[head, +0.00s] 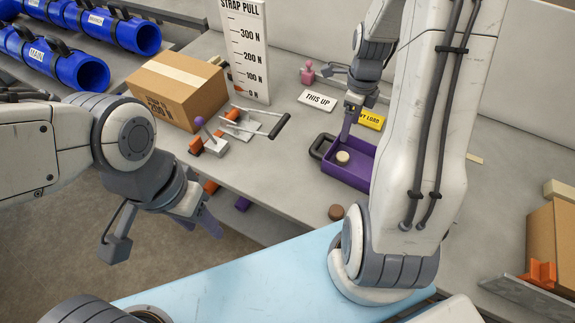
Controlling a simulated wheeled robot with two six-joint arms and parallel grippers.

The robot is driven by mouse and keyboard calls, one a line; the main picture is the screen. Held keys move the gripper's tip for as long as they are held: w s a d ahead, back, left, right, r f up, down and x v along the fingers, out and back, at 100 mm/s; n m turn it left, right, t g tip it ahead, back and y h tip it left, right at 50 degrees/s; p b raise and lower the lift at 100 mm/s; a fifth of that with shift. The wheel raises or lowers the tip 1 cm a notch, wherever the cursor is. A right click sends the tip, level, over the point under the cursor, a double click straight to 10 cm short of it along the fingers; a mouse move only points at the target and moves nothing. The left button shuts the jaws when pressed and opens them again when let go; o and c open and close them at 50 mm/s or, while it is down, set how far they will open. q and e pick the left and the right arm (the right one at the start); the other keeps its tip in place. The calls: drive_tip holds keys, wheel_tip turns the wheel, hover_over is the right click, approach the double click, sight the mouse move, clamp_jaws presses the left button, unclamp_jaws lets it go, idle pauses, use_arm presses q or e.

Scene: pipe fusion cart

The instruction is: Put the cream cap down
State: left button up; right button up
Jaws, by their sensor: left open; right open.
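The cream cap (343,158) is a small round disc lying in the purple tray (332,176), near its left end. My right gripper (347,136) points down just above the cap, with its fingers open and apart from it as far as I can tell. Part of the tray is hidden behind my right arm. My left gripper (209,222) is open and empty, off the front edge of the table at the left.
A brown round cap (336,212) lies near the table's front edge. A clamp (240,125), cardboard box (178,92) and strap-pull gauge (246,50) are at the left.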

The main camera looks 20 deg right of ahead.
drive_tip(key=s+a+r+n, duration=0.2)
drive_tip(key=a+r+n, duration=0.1)
drive_tip(key=a+n, duration=0.65)
drive_tip(key=s+a+r+n, duration=0.2)
drive_tip(key=a+r+n, duration=0.2)
drive_tip(key=a+n, duration=0.55)
drive_tip(key=s+a+r+n+y, duration=0.1)
drive_tip(key=s+a+r+n, duration=0.1)
drive_tip(key=s+a+n, duration=0.8)
drive_tip(key=s+n, duration=0.4)
drive_tip(key=n, duration=0.2)
drive_tip(key=shift+a+r+n, duration=0.2)
drive_tip(key=shift+r+n, duration=0.2)
